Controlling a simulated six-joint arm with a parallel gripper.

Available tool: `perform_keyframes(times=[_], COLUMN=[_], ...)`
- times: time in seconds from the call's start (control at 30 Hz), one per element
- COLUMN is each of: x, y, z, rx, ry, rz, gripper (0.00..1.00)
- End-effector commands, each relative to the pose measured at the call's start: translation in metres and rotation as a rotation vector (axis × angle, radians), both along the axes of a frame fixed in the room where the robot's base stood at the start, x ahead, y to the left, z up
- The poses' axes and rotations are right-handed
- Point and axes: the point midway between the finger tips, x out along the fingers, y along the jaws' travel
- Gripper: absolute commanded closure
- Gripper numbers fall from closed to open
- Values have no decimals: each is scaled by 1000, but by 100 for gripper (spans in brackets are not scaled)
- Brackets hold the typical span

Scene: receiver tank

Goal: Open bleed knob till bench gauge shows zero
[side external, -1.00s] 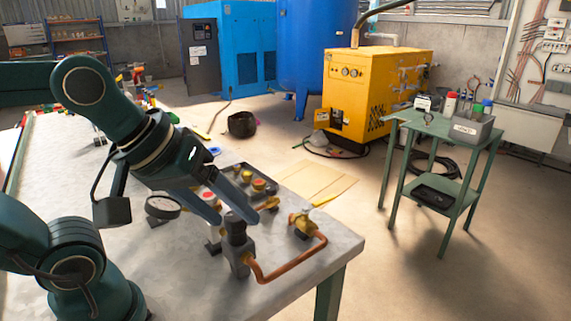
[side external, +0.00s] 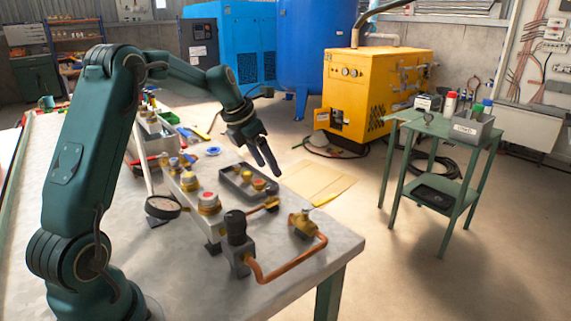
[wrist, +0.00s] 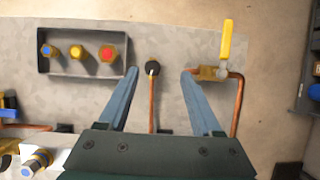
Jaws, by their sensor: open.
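My gripper (side external: 269,168) is open and empty, raised above the bench near the tray. In the wrist view its two fingers (wrist: 160,73) stand apart, with a small round black knob (wrist: 152,68) with a white mark showing between them, at the end of a copper pipe. I cannot tell which knob is the bleed knob. A larger black knob (side external: 235,222) tops a grey block near the bench's front edge. The round bench gauge (side external: 163,207) stands left of it, its needle too small to read. A yellow-levered valve (wrist: 226,45) is right of the fingers.
A dark tray (wrist: 44,66) holds blue, yellow and red-topped fittings. A red-topped fitting (side external: 208,202) stands near the gauge. A copper pipe (side external: 292,262) loops from the grey block to a brass valve (side external: 302,222). A green side table (side external: 440,124) stands apart on the right.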

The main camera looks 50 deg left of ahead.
Motion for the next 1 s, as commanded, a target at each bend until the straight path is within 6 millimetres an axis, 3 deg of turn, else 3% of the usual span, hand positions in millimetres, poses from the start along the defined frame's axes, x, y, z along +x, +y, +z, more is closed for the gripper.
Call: perform_keyframes(times=[0.17, 0.5, 0.87, 1.0], x=[-7, 8, 11, 11], y=[13, 10, 10, 10], z=[-23, -59, -65, -64], rx=[-27, -25, -23, -23], ry=[39, 40, 37, 37], rz=[36, 33, 33, 33], gripper=[34, 34, 34, 84])
